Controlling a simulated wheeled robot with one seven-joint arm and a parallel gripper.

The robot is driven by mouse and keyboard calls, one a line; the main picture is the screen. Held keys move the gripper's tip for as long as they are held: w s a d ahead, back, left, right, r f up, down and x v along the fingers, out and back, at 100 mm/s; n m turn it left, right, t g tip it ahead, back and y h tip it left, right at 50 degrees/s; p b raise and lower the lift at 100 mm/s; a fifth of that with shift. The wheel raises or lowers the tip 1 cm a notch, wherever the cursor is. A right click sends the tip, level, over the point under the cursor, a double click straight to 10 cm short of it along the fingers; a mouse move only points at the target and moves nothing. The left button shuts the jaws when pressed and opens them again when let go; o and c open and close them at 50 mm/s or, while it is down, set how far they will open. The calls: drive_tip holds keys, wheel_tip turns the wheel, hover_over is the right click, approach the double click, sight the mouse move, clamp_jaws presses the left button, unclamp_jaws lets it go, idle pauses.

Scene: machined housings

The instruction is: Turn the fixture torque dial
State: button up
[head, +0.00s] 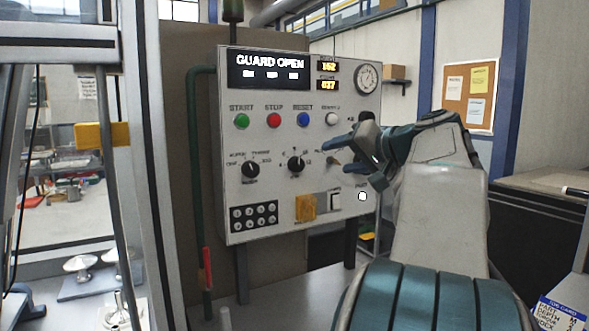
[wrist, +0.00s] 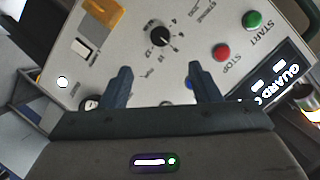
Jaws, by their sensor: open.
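A control panel (head: 270,130) stands upright. A black dial (head: 296,163) with a numbered scale sits at its middle, right of another black selector dial (head: 250,169) with word labels. I cannot read which label says torque. My gripper (head: 343,155) is open and empty in front of the panel's right part, to the right of the numbered dial and apart from it. In the wrist view the numbered dial (wrist: 160,36) lies beyond the gap between the two fingertips (wrist: 159,70), near the middle.
Green (head: 241,120), red (head: 274,120), blue (head: 303,119) and white (head: 332,118) buttons line the panel above the dials. A yellow part (head: 305,207) and a white rocker switch (head: 334,200) sit below. A display (head: 268,70) reads GUARD OPEN. A frame post (head: 150,150) stands at left.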

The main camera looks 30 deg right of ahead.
sight(299, 165)
drive_tip(key=p+x, duration=0.1)
drive_tip(key=x, duration=1.2)
drive_tip(key=shift+w+a, duration=0.1)
drive_tip(key=shift+w, duration=0.2)
drive_tip(key=c, duration=1)
